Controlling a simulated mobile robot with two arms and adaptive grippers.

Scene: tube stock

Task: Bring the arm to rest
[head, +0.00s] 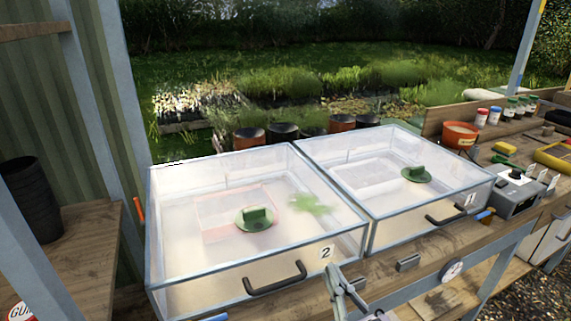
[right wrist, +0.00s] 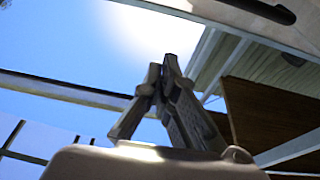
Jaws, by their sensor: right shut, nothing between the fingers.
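My right gripper (head: 340,276) shows at the bottom of the head view, in front of the clear box marked 2 (head: 165,285). Its fingers are together and hold nothing. In the right wrist view the shut fingers (right wrist: 165,80) point up, with bright sky and roof beams behind them. My left gripper is not in view.
Box 1 (head: 440,205) stands right of box 2; both have green-handled lids and black front handles. A grey device (head: 515,195), red pot (head: 460,135) and several bottles are at the right. A black pot (head: 32,200) stands on the left shelf.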

